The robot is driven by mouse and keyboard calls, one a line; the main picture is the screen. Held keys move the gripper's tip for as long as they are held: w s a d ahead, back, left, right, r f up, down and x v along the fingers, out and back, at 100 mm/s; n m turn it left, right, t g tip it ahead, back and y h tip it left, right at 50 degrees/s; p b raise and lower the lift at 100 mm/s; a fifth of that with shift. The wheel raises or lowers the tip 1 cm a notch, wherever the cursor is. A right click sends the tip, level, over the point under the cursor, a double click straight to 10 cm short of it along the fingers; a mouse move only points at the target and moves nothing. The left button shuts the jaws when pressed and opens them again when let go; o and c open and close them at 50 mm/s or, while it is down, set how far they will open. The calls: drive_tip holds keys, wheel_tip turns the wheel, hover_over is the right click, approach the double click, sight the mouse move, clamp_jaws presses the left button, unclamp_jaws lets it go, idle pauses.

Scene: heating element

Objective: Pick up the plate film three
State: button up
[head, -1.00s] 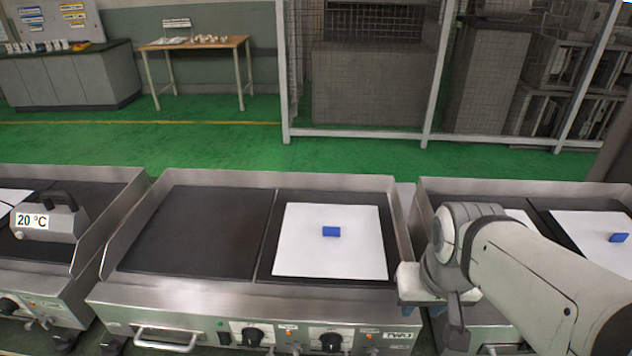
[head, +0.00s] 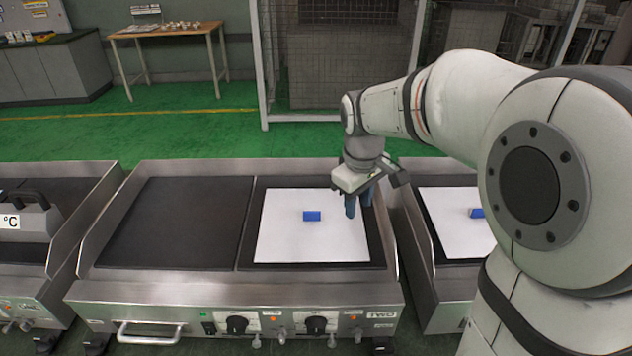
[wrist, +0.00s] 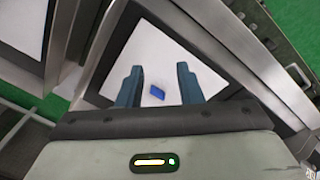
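A white square plate film (head: 290,243) lies flat on the right plate of the middle griddle, with a small blue block (head: 312,216) on it. A second white film (head: 452,232) with a blue block (head: 476,212) lies on the griddle to the right, partly hidden by my arm. I cannot tell which one is film three. My gripper (head: 358,206) is above the right side of the middle film. In the wrist view, my gripper (wrist: 160,85) is open, its two blue fingers apart, with the blue block (wrist: 157,93) showing between them, below and untouched.
The middle griddle (head: 172,222) has a bare dark left plate and raised metal side walls. A left griddle carries a grey handled block (head: 25,220) with a temperature label. A wooden table (head: 168,33) and wire fence stand behind the green floor.

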drive_tip(key=w+a+f+n, duration=0.2)
drive_tip(key=w+f+n, duration=0.1)
drive_tip(key=w, duration=0.3)
drive_tip(key=w+a+f+n, duration=0.2)
drive_tip(key=w+a, duration=0.1)
drive_tip(key=w, duration=0.2)
drive_tip(key=n+g+h, duration=0.1)
drive_tip(key=n, duration=0.4)
hover_over(312, 212)
drive_tip(key=f, duration=0.7)
drive_tip(key=shift+w+a, duration=0.1)
drive_tip(key=shift+w, duration=0.1)
drive_tip(key=shift+w+a+f, duration=0.1)
drive_tip(key=shift+f, duration=0.3)
wheel_tip(312, 212, down, 7)
drive_tip(key=shift+f, duration=0.1)
clamp_jaws()
